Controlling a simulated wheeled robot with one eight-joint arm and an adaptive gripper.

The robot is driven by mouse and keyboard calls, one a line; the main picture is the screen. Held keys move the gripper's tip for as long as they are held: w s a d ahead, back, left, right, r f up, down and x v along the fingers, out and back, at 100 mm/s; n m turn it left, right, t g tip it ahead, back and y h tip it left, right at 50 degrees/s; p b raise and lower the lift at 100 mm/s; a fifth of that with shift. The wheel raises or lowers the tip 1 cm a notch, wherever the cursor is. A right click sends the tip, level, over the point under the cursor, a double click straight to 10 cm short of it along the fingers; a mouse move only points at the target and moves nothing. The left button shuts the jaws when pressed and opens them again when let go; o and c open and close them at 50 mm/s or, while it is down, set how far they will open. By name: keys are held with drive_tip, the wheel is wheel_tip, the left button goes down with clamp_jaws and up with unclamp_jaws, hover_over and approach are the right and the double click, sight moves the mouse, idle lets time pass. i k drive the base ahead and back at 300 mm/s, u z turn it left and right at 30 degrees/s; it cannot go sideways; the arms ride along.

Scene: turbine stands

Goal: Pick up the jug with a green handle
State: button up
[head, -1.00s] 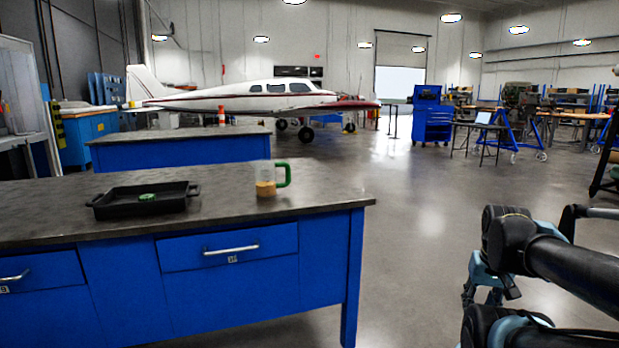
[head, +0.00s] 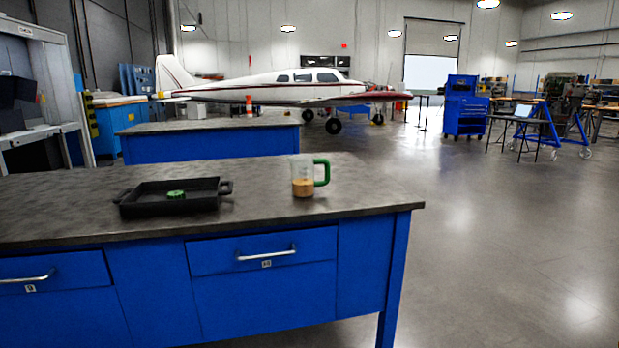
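The jug (head: 302,178) stands upright on the dark top of the blue workbench (head: 370,197), near its right end. It is clear, with a green handle (head: 322,172) on its right side and a tan-brown content in its lower part. Nothing touches the jug. My gripper is not in the head view now.
A black two-handled tray (head: 145,208) with a small green round thing (head: 176,194) in it sits left of the jug on the bench. A second blue bench (head: 215,146) stands behind. Open floor (head: 480,250) lies to the right.

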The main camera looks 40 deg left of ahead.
sight(304, 184)
drive_tip(key=u, duration=0.1)
drive_tip(key=k, duration=0.55)
drive_tip(key=u, duration=0.65)
drive_tip(key=i, duration=0.55)
drive_tip(key=u, duration=0.05)
